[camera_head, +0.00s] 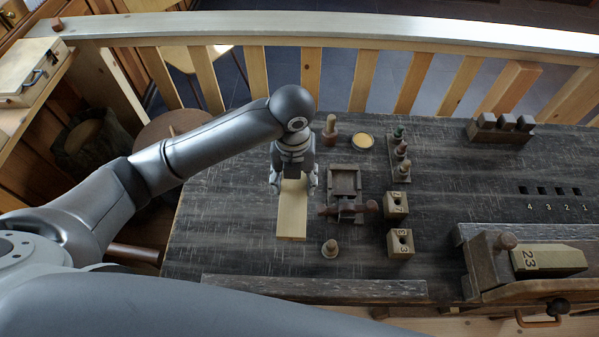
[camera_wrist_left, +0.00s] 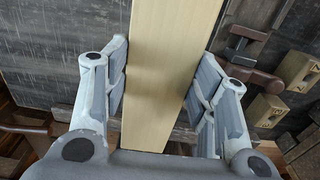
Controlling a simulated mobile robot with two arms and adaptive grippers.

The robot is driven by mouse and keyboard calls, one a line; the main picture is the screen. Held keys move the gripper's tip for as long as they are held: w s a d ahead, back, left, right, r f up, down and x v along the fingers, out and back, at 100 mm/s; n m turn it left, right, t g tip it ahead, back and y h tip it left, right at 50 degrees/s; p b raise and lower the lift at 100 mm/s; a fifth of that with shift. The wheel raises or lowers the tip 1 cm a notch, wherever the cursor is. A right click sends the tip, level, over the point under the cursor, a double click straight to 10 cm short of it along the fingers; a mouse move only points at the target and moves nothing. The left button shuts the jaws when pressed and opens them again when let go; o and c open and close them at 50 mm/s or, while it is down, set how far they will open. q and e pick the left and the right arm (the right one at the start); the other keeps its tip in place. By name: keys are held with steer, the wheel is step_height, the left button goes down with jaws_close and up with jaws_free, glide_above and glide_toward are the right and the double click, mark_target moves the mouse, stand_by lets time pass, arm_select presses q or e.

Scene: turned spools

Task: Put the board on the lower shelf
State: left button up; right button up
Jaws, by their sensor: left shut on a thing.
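The board (camera_head: 291,213) is a pale, flat, rectangular piece of wood over the left part of the dark bench. My left gripper (camera_head: 292,188) is above its far end, with a finger on each side, shut on it. In the left wrist view the board (camera_wrist_left: 168,60) runs lengthwise between the two finger pads of my left gripper (camera_wrist_left: 162,85). I cannot tell whether the board touches the bench top. No shelf can be made out for certain as the lower one. My right gripper is not in view.
A dark clamp-like fixture (camera_head: 345,183) stands just right of the board, with numbered wooden blocks (camera_head: 399,243) beyond it. A slatted rail (camera_head: 310,78) runs behind the dark bench (camera_head: 450,165).

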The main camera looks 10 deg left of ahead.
mark_target(281, 205)
arm_select(q)
steer(key=shift+s+a+r+b, duration=0.15)
steer(key=shift+s+r, duration=0.35)
steer(key=shift+s, duration=0.55)
steer(key=shift+s+r+b, duration=0.15)
steer(key=shift+s+r, duration=0.3)
steer(key=shift+s, duration=0.65)
steer(key=shift+s+a+r+b, duration=0.15)
steer(key=shift+s+r, duration=0.35)
steer(key=shift+s, duration=0.55)
steer(key=n, duration=0.3)
steer(key=shift+w+a+r+n, duration=0.2)
steer(key=shift+a+r+n, duration=0.05)
steer(key=shift+a+n, duration=0.15)
steer(key=a+r+n, duration=0.2)
steer(key=a+n, duration=0.1)
steer(key=n, duration=1.2)
steer(key=a+r+n+b, duration=0.1)
steer(key=a+r+n, duration=0.2)
steer(key=n, duration=1.2)
steer(key=shift+w+a, duration=0.3)
steer(key=shift+a, duration=0.15)
steer(key=shift+r, duration=0.1)
